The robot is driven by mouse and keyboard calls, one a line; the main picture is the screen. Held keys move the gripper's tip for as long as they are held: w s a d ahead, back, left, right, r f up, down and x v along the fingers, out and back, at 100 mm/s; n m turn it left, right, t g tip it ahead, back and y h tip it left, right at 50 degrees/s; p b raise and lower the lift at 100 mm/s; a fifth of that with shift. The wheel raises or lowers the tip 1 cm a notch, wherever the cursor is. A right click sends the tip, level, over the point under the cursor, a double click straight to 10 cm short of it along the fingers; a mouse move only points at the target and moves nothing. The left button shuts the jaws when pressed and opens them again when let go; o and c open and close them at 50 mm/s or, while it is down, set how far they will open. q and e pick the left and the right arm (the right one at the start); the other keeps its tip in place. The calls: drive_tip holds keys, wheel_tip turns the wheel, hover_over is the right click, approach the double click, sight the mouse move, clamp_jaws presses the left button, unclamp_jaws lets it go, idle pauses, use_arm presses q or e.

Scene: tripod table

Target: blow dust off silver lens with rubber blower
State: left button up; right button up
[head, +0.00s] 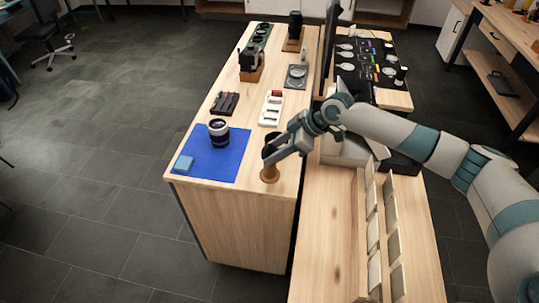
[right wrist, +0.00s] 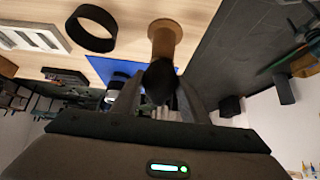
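The silver lens (head: 218,132), with dark bands, stands upright on the blue mat (head: 228,162). My right gripper (head: 274,154) is low over the near right part of the table, at a wooden holder (head: 269,174). In the right wrist view the black rubber blower (right wrist: 160,80) is between the two fingers (right wrist: 160,98), with the round wooden holder (right wrist: 165,38) right beyond it. The fingers flank the blower closely; whether they press on it is unclear. In the head view my fingers largely hide the blower. My left gripper is out of view.
A blue cloth (head: 184,164) lies on the mat's near left corner. A black ring (right wrist: 92,28) lies near the holder. A white slotted tray (head: 271,108), dark pens (head: 225,103) and camera gear (head: 250,62) stand farther back. A lower wooden surface (head: 330,240) with upright panels is at right.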

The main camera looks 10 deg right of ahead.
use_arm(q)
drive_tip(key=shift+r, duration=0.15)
use_arm(e)
drive_tip(key=shift+r, duration=0.15)
use_arm(q)
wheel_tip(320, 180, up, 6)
drive_tip(key=p, duration=0.6)
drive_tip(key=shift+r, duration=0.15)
use_arm(e)
drive_tip(key=shift+r, duration=4.15)
drive_tip(key=shift+s+a+f, duration=0.1)
drive_tip(key=shift+s+a, duration=0.1)
drive_tip(key=shift+s, duration=0.05)
use_arm(q)
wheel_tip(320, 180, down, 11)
drive_tip(key=b, duration=1)
use_arm(e)
drive_tip(key=s+d+m+t+h, duration=0.1)
drive_tip(key=s+d, duration=0.5)
drive_tip(key=s, duration=0.9)
drive_tip(key=shift+s+f+m+t, duration=0.2)
drive_tip(key=shift+m+t, duration=0.1)
drive_tip(key=shift+m, duration=0.5)
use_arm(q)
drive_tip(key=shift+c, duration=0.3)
